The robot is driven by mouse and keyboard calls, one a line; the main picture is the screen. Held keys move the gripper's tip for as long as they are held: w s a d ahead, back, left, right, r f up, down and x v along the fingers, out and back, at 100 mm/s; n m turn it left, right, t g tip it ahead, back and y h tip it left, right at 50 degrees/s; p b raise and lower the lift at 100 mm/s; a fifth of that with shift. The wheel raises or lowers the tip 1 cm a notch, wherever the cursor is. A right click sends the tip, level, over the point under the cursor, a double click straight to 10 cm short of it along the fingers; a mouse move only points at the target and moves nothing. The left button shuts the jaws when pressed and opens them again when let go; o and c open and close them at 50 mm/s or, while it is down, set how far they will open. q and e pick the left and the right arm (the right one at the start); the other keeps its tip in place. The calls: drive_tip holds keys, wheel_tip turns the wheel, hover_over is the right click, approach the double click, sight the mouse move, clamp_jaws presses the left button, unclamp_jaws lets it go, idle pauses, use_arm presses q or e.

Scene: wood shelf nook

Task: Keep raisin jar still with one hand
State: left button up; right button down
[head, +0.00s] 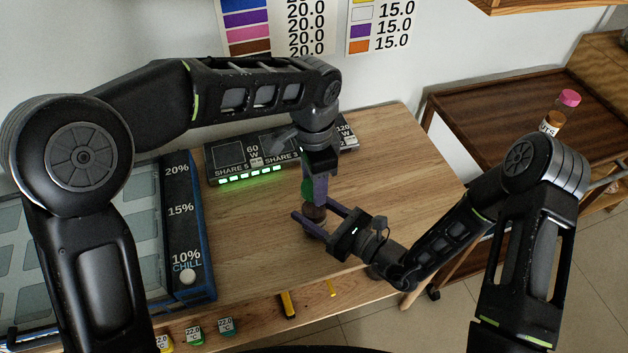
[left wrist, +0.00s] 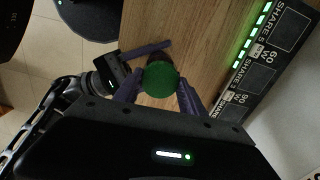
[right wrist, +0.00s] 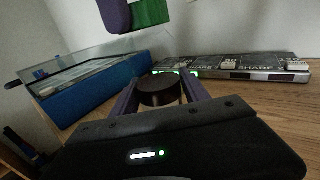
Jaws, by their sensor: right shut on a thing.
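The raisin jar (head: 314,213), a dark round container, stands on the wooden counter (head: 385,170). My right gripper (head: 311,216) is shut around its body from the right; the jar's dark top shows between the fingers in the right wrist view (right wrist: 160,88). A green lid (head: 307,187) is straight above the jar, between the fingers of my left gripper (head: 316,187), which points down. The lid fills the space between those fingers in the left wrist view (left wrist: 160,80). A clear gap separates lid and jar in the right wrist view. The jar's contents and label are hidden.
A dark panel with SHARE labels and green lights (head: 250,160) lies behind the jar. A blue CHILL box (head: 188,225) is at the left. A pink-lidded jar (head: 560,113) stands on a brown cart (head: 490,100) at the right. The counter right of the panel is clear.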

use_arm(q)
drive_tip(key=o, duration=0.4)
drive_tip(key=shift+r, duration=2.25)
drive_tip(key=shift+c, duration=0.2)
